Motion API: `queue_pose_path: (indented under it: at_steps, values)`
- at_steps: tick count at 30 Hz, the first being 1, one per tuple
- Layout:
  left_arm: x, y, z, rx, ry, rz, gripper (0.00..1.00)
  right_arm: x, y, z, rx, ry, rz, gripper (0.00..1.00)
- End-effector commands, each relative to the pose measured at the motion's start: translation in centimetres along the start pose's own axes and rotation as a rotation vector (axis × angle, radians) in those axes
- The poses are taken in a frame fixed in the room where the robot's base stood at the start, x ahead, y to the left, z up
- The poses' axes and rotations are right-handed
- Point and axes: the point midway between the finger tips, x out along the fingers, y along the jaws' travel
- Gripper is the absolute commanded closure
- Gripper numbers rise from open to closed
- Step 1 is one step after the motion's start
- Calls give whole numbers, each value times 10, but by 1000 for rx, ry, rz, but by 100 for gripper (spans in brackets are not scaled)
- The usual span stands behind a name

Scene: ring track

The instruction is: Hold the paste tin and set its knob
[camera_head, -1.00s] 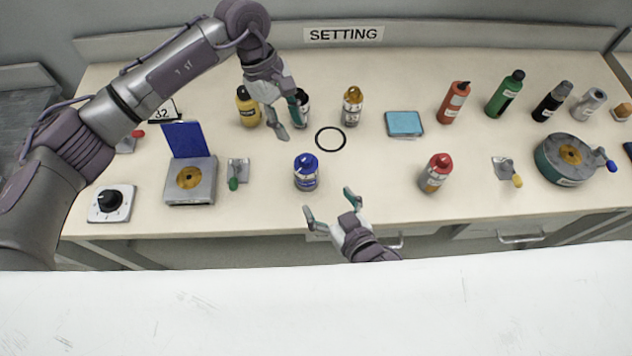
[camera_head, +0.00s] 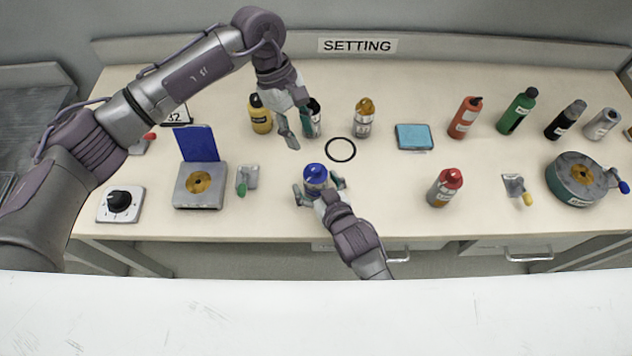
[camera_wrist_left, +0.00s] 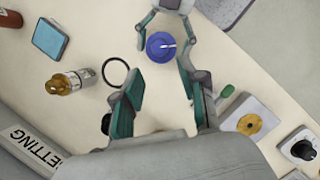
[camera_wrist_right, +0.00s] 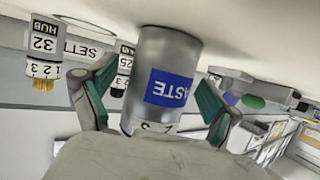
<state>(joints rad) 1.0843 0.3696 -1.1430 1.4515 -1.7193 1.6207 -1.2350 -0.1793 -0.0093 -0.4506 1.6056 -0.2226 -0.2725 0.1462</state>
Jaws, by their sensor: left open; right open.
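The paste tin (camera_head: 314,178) is a grey cylinder with a blue knob and blue label, upright near the table's front edge. The right wrist view shows its PASTE label (camera_wrist_right: 170,88) upside down. My right gripper (camera_head: 319,187) is open with its fingers on either side of the tin; I cannot tell whether they touch it. In the left wrist view the blue knob (camera_wrist_left: 160,45) shows between the right gripper's fingers. My left gripper (camera_head: 298,127) is open and empty, above and behind the tin, in front of a dark-topped container (camera_head: 312,118).
A black ring (camera_head: 340,149) lies right of the tin. Yellow (camera_head: 260,115) and amber-topped (camera_head: 363,118) containers stand behind. A red-capped bottle (camera_head: 444,188) stands right. A lever plate (camera_head: 246,179) and blue-lidded box (camera_head: 199,184) lie left.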

Motion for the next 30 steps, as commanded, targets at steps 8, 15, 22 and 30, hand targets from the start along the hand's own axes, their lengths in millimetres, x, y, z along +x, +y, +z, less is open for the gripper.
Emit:
queue_pose_path:
  at_steps: [8, 15, 22, 30]
  values:
    - [0, 0, 0, 0, 0, 0, 58, 0, 0, 0, 0, 0, 0, 50]
    - [0, 0, 0, 0, 0, 0, 52, 0, 0, 0, 0, -1, 0, 82]
    - [-2, 1, 8, -110, 38, -4, 44, 0, 0, 0, 0, -1, 0, 82]
    - [-8, 1, 28, -529, 180, 30, 44, 0, 0, 0, 0, -1, 0, 82]
